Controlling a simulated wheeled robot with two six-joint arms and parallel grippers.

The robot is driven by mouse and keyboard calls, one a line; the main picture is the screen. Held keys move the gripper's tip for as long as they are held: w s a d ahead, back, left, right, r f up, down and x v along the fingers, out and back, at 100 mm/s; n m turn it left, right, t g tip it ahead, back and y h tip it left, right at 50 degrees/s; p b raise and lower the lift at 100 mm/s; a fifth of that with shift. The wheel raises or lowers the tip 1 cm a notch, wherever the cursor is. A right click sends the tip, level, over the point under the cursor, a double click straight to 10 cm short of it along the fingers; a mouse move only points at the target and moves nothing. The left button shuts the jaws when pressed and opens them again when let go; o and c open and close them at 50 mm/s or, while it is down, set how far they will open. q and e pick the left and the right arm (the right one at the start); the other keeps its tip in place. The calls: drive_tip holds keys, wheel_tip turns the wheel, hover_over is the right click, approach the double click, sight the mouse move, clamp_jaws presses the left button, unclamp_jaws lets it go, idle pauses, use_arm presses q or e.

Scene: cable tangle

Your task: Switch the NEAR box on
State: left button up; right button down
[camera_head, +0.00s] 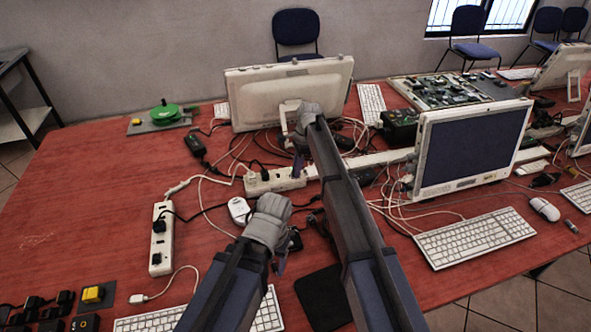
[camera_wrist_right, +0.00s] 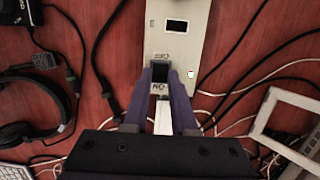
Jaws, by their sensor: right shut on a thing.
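A pale switch box (camera_head: 270,183) lies on the red table left of my right gripper in the head view. In the right wrist view, the box (camera_wrist_right: 185,48) shows OFF and ON marks, a dark window and a small bright greenish lamp (camera_wrist_right: 191,74). My right gripper (camera_wrist_right: 160,74) has its fingertips on either side of the dark switch (camera_wrist_right: 159,73), at the ON mark, and is shut on it. The fingers partly hide the lever. In the head view, the right gripper (camera_head: 298,165) covers the box's right end. My left gripper (camera_head: 279,264) is lower, over the table; its jaws are unclear.
Another white strip (camera_head: 161,240) with black plugs lies to the left. Loose cables cross the table around the box. A monitor (camera_head: 288,90) stands behind, another (camera_head: 470,150) to the right. Headphones (camera_wrist_right: 72,85) lie beside the box. The left table area is mostly clear.

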use_arm(q)
drive_tip(key=shift+f+b, duration=0.3)
drive_tip(key=shift+f, duration=0.2)
use_arm(e)
drive_tip(key=shift+w+d+f+y, duration=0.1)
drive_tip(key=shift+d+f+y, duration=0.1)
drive_tip(key=shift+y, duration=0.4)
drive_tip(key=shift+r, duration=0.15)
drive_tip(key=c, duration=0.7)
unclamp_jaws()
use_arm(q)
drive_tip(key=shift+r, duration=0.15)
use_arm(e)
drive_tip(key=shift+r, duration=0.1)
use_arm(q)
wheel_tip(320, 180, up, 7)
drive_tip(key=p, duration=0.7)
use_arm(e)
drive_tip(key=v, duration=0.7)
drive_tip(key=shift+w+d+r, duration=0.1)
drive_tip(key=shift+d+r, duration=0.1)
drive_tip(key=shift+d, duration=0.05)
